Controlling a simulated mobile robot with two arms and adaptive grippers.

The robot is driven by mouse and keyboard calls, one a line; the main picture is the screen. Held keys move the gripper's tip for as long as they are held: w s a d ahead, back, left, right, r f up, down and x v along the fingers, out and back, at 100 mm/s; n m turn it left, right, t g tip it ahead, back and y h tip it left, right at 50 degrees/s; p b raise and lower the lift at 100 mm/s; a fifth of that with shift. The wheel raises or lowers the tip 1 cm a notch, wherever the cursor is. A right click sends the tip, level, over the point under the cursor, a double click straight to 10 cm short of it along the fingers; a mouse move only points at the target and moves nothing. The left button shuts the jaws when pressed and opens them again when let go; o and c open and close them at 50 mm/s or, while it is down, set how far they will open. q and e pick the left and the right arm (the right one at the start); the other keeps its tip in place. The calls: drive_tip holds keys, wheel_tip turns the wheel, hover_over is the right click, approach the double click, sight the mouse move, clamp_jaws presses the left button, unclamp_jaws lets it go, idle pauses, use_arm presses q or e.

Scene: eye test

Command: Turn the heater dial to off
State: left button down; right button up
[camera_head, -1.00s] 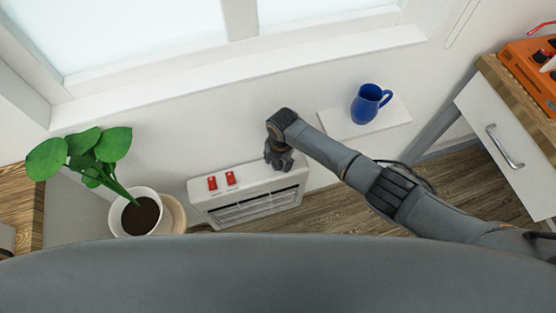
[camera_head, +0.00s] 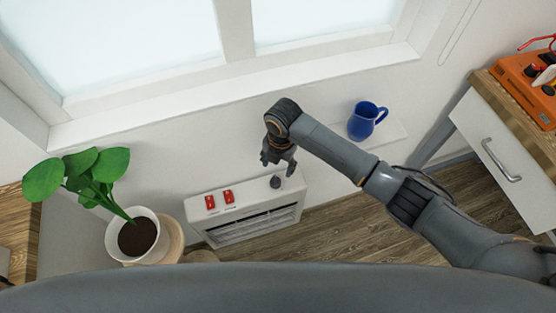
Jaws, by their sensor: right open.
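The white heater (camera_head: 240,214) stands low against the wall below the window. Its dark dial (camera_head: 276,182) is on top near the right end, and two red switches (camera_head: 219,200) are on top near the left end. My right gripper (camera_head: 277,170) is open and empty, pointing down just above the dial. It appears apart from the dial, which shows just below the fingers. The dial's pointer setting is too small to read. My left gripper is not in view.
A potted plant (camera_head: 140,236) stands on a round stand left of the heater. A blue jug (camera_head: 362,121) stands on a white shelf (camera_head: 394,133) behind my right arm. A white drawer cabinet (camera_head: 500,150) with an orange device (camera_head: 530,83) is at right. Wooden floor is open before the heater.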

drive_tip(key=shift+d+r, duration=0.1)
drive_tip(key=shift+r, duration=0.85)
